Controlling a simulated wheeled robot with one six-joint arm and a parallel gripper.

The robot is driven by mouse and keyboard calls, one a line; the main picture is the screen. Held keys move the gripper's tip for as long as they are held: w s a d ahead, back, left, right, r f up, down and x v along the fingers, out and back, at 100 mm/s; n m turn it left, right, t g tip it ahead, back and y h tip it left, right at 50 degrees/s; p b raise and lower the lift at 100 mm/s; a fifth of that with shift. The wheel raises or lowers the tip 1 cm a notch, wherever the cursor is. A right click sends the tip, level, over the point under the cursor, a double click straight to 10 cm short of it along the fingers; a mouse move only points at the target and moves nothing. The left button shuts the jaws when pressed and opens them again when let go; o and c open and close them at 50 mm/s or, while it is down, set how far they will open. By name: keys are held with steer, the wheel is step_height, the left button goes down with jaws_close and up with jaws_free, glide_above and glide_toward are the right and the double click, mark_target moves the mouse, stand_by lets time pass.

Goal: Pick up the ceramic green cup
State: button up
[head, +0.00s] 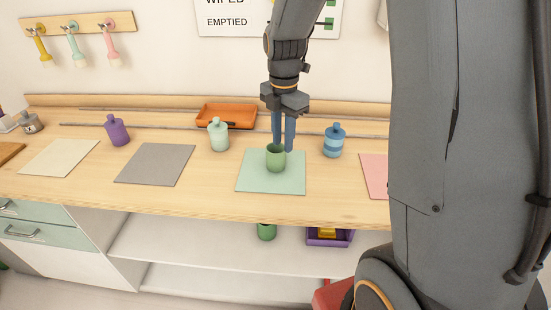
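The ceramic green cup (275,160) stands upright on a pale green mat (254,183) on the wooden counter. My gripper (283,147) points down at the cup from above, with its two blue fingers a little apart. The left finger's end meets the cup's mouth in the picture, and I cannot tell whether it is inside or behind the rim. The right finger comes down by the cup's right rim. Whether either finger touches the cup is not clear.
A pale mint bottle (218,135) and a blue banded bottle (334,142) stand on either side. An orange tray (227,116) lies behind. A grey mat (155,164) is bare. Below, a green object (266,231) and a purple bin (330,237) sit on the shelf.

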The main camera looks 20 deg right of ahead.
mark_target(282, 154)
steer(key=shift+w+f+p, duration=0.15)
steer(key=shift+f+p, duration=0.4)
steer(key=shift+f, duration=1.05)
steer(key=shift+w+f+p, duration=0.1)
steer(key=shift+f+p, duration=0.4)
steer(key=shift+f, duration=1.05)
steer(key=shift+c, duration=0.6)
jaws_close()
